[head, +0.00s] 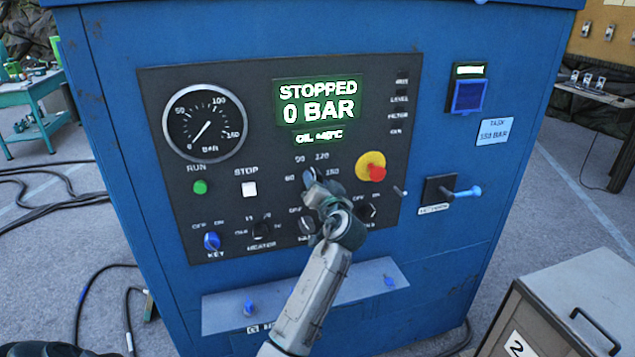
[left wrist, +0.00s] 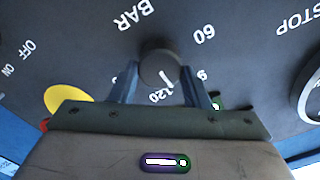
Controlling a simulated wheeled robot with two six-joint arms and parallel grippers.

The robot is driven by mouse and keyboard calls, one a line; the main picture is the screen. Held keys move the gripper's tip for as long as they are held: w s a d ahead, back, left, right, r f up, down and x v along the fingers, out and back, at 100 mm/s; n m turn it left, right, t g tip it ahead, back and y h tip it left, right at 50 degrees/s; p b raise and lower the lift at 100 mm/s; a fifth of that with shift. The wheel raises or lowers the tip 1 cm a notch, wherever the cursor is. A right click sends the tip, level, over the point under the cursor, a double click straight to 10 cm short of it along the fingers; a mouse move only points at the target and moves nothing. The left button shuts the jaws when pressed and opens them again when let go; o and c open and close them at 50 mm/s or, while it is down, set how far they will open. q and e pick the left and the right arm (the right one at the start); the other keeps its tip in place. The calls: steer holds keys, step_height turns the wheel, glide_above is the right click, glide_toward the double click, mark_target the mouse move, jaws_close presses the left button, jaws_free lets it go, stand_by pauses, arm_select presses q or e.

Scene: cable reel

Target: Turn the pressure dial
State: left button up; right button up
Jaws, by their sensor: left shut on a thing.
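The pressure dial, a dark round knob (left wrist: 158,66), sits on the black control panel (head: 165,95) among the marks 60, 90, 120 and 150. My left gripper (head: 318,185) reaches the panel there and largely hides the knob in the head view. In the left wrist view, which is upside down, the left gripper's fingers (left wrist: 160,88) stand on both sides of the knob, shut on it. The knob's white line points between 90 and 120, as far as I can tell. The display (head: 318,101) reads STOPPED, 0 BAR. My right gripper is not in view.
A red stop button on a yellow base (head: 371,167) is close right of the gripper. Nearby are a gauge (head: 205,121), a green run button (head: 200,187), a blue key switch (head: 212,241) and a blue-handled lever (head: 460,192). A drawer cabinet (head: 570,300) stands front right.

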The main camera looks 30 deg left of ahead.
arm_select(q)
steer(key=shift+m+p, duration=1.25)
steer(key=shift+m, duration=1.85)
steer(key=shift+f, duration=0.1)
steer(key=o, duration=1)
steer(key=shift+c, duration=0.2)
steer(key=shift+w, duration=0.1)
steer(key=shift+d, duration=0.1)
